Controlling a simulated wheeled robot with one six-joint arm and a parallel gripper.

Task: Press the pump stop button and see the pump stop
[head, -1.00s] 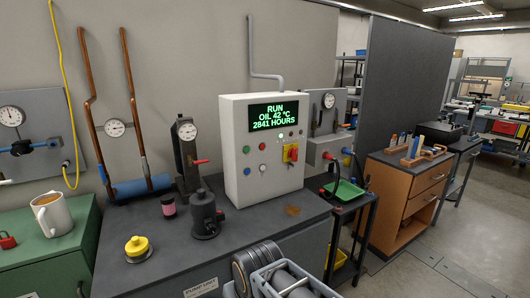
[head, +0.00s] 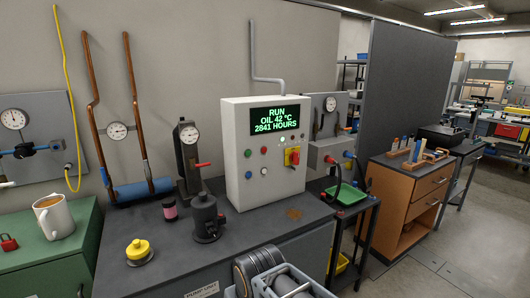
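A pale control box (head: 237,180) stands on the dark bench. Its display (head: 275,119) reads RUN, OIL 42 °C, 2841 HOURS in green. I cannot read which button is the pump stop. A yellow-topped round knob (head: 138,249) sits apart on the bench at the left.
On the bench (head: 110,222) are a dark bottle jack (head: 206,218), a pink-labelled jar (head: 170,209) and a tall gauge stand (head: 188,155) left of the box. A mug (head: 54,217) stands on the green cabinet. The bench in front of the box is mostly clear.

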